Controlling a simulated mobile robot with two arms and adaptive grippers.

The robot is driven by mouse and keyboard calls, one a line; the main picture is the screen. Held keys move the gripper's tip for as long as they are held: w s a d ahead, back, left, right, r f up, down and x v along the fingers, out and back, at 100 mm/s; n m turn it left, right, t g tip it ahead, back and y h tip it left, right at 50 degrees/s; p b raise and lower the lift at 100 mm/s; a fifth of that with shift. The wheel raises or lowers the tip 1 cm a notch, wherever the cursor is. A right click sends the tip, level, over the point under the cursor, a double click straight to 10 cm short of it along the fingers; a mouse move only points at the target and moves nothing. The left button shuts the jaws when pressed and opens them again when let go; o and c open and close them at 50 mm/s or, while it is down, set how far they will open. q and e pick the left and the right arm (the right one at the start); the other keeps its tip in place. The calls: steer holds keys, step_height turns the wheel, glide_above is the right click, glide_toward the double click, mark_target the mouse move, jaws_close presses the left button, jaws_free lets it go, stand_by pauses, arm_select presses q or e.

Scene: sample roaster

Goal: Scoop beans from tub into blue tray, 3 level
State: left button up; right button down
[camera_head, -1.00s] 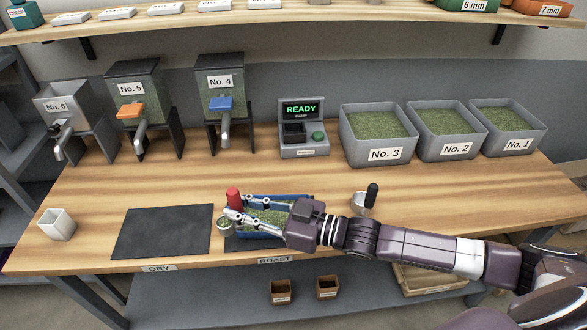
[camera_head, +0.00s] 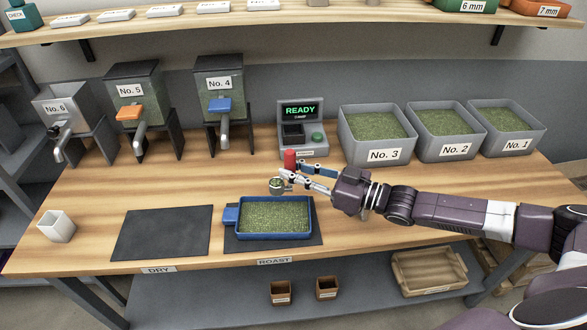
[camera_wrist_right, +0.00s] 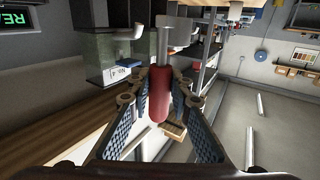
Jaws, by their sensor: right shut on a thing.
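The blue tray (camera_head: 229,216) lies on the dark ROAST mat, with green beans spread across its inside. My right gripper (camera_head: 292,177) is shut on the red-handled scoop (camera_head: 290,160) above the table, behind the tray's back edge. The scoop's small metal cup (camera_head: 277,187) hangs left of the fingers and looks greenish inside; its fill is too small to judge. In the right wrist view the red handle (camera_wrist_right: 160,95) sits between the fingers. Three grey tubs of green beans stand at the back right: No. 3 (camera_head: 385,155), No. 2 (camera_head: 446,150) and No. 1 (camera_head: 516,145). My left gripper is not in view.
A scale reading READY (camera_head: 303,146) stands behind the gripper. Dispensers No. 6 (camera_head: 62,108), No. 5 (camera_head: 131,90) and No. 4 (camera_head: 220,83) stand back left. The DRY mat (camera_head: 165,233) is empty. A white cup (camera_head: 57,226) stands at the left.

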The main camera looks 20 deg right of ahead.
steer(key=f+n, duration=0.1)
steer(key=a+f+n+h+p, duration=0.1)
steer(key=n, duration=0.1)
steer(key=s+a+f+n, duration=0.1)
steer(key=shift+f+p, duration=0.35)
steer(key=shift+s+a+n+g+h+p, duration=0.15)
steer(key=shift+a+n+g+h+p, duration=0.2)
steer(key=shift+n+p, duration=0.35)
steer(key=s+a+f+n+h, duration=0.1)
steer(key=a+f+n, duration=0.1)
steer(key=n, duration=0.1)
steer(key=s+a+f+n+t+h, duration=0.1)
steer(key=a+f+n+h, duration=0.1)
steer(key=n, duration=0.2)
steer(key=s+a+f+n+h, duration=0.1)
steer(key=a+n+h, duration=0.1)
steer(key=n, duration=0.2)
steer(key=shift+f+t+p, duration=0.25)
steer(key=shift+f+p, duration=0.05)
steer(key=shift+f, duration=0.1)
steer(key=shift+s+a+f+n+t+h+b, duration=0.15)
steer(key=shift+f+n+t+h+b, duration=0.1)
steer(key=shift+n+b, duration=0.25)
steer(key=shift+w+a+f+n+t+h+b, duration=0.15)
steer(key=shift+f+n+b, duration=0.1)
steer(key=shift+n, duration=0.45)
steer(key=shift+s, duration=0.1)
steer(key=shift+r, duration=0.15)
